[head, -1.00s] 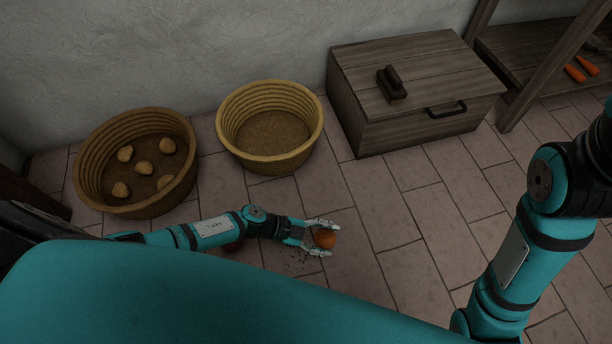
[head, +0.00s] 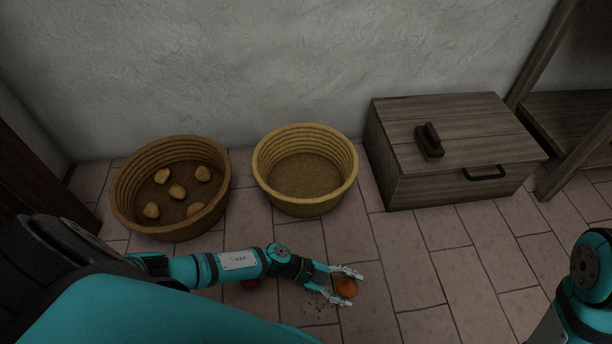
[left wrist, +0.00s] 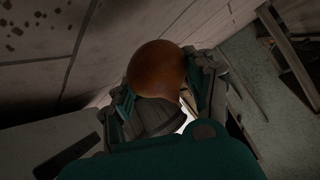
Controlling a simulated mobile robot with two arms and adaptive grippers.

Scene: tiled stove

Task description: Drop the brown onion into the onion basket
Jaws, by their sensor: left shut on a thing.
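The brown onion (head: 346,287) is orange-brown and round. My left gripper (head: 345,286) is shut on it, with a finger on each side, low in front of the baskets. The onion also shows large between the fingers in the left wrist view (left wrist: 157,68). Two round woven baskets stand by the wall. The lighter, yellowish basket (head: 306,205) is empty and lies up and to the left of the onion. The darker basket (head: 165,232) at the left holds several pale brown, potato-like lumps. My right gripper is out of view; only part of its arm shows at the lower right.
A wooden chest (head: 435,185) with a dark block (head: 430,142) on its lid stands right of the baskets. A wooden shelf (head: 570,115) is at the far right. Tiled floor right of the onion is clear.

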